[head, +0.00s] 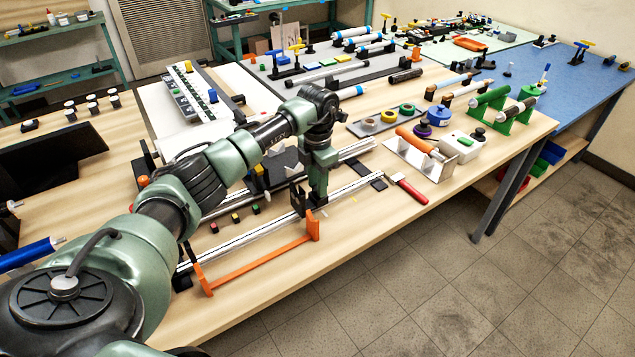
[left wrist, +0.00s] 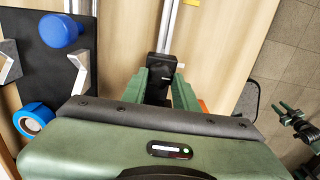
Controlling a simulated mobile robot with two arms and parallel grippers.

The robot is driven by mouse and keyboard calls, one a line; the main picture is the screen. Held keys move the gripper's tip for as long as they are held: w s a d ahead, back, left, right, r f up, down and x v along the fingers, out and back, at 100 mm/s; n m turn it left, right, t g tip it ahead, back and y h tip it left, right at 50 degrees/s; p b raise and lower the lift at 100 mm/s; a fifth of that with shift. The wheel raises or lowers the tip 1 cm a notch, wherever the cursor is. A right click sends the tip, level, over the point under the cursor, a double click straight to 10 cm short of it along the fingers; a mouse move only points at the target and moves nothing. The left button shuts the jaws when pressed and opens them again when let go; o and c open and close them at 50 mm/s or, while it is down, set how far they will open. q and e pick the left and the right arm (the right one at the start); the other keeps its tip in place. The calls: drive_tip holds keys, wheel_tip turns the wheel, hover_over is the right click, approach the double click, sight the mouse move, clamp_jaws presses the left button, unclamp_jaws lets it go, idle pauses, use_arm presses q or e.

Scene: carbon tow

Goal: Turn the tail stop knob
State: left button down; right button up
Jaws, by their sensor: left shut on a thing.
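The tail stop (head: 298,199) is a small black block on the silver rail, in the middle of the head view. It also shows as a black block (left wrist: 162,67) on the rail in the left wrist view. My left gripper (head: 317,199) points down at it from above and is shut on a part of it. Its green fingers (left wrist: 160,92) stand either side of the black part. The knob itself is mostly hidden by the fingers, so I cannot see its turn. A small dark and green mechanism at the right edge of the left wrist view looks like my right gripper (left wrist: 297,122).
An orange bar (head: 258,262) runs along the table's front edge beside the rail (head: 262,222). A red-handled brush (head: 408,188) and a metal holder with an orange roller (head: 420,160) lie to the right. A blue tape roll (left wrist: 33,120) is left of the gripper.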

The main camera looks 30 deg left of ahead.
use_arm(q)
drive_tip(key=n, duration=0.3)
drive_tip(key=shift+r+n, duration=0.1)
drive_tip(key=shift+n, duration=0.2)
drive_tip(key=n, duration=0.3)
drive_tip(key=shift+n+p, duration=0.3)
drive_tip(key=shift+p, duration=0.05)
drive_tip(key=n, duration=0.3)
drive_tip(key=shift+d+n+p, duration=0.1)
drive_tip(key=shift+n+p, duration=0.2)
drive_tip(key=shift+w+n, duration=0.1)
drive_tip(key=shift+n, duration=1.5)
drive_tip(key=shift+p, duration=0.3)
drive_tip(key=c, duration=1.1)
unclamp_jaws()
